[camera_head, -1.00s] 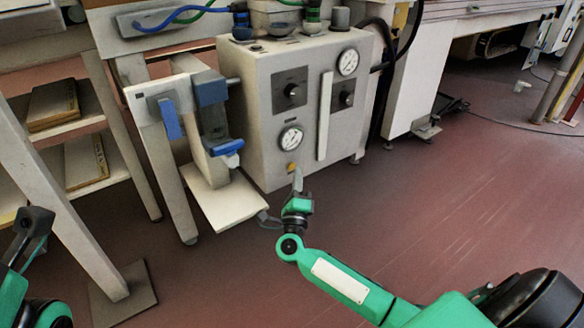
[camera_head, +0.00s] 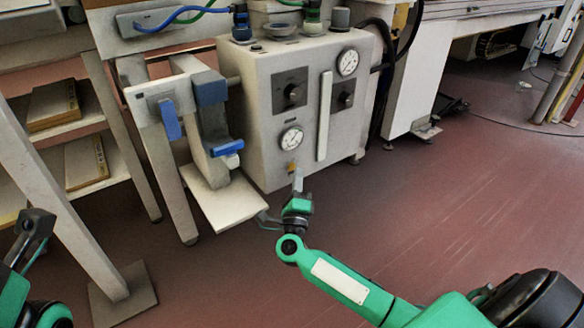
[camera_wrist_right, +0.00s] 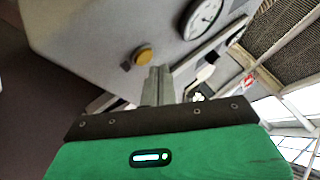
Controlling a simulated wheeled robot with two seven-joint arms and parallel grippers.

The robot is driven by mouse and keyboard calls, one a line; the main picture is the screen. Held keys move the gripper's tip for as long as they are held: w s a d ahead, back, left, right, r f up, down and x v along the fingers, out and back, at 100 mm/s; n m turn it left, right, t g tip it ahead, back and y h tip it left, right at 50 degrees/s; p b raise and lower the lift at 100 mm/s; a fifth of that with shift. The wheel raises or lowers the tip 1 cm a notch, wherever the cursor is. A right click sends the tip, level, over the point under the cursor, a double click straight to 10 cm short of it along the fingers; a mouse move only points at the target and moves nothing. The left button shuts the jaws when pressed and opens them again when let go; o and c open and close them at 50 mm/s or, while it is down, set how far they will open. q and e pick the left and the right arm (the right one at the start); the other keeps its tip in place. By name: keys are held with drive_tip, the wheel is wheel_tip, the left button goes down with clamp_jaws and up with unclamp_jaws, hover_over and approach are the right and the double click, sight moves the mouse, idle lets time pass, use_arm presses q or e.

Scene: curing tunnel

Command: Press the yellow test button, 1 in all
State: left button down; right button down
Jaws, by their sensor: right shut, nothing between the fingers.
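The yellow test button (camera_head: 292,167) is on the lower front of the grey control box (camera_head: 262,110), below a round gauge (camera_head: 291,139). In the right wrist view the button (camera_wrist_right: 144,55) is a yellow dome just up and left of my fingertips. My right gripper (camera_head: 298,172) is shut and empty, its fingers pointing up toward the box just right of the button. In the right wrist view the shut fingers (camera_wrist_right: 158,72) appear close to the panel; I cannot tell whether they touch it. My left gripper (camera_head: 36,222) is at the left edge; its jaw state is unclear.
Left of the box is a stand with blue clamps (camera_head: 212,92) and a pale plate (camera_head: 222,203) low down. A shelf (camera_head: 68,125) is further left. The red floor (camera_head: 430,215) right of the box is open.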

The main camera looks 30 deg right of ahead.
drive_tip(key=shift+w, duration=0.1)
idle(0.7)
drive_tip(key=shift+w, duration=0.3)
drive_tip(key=shift+w, duration=0.4)
idle(0.6)
drive_tip(key=shift+s, duration=0.15)
drive_tip(key=shift+s+p, duration=0.6)
drive_tip(key=shift+s, duration=0.05)
drive_tip(key=s+p, duration=0.2)
drive_tip(key=s, duration=0.3)
drive_tip(key=shift+d, duration=0.2)
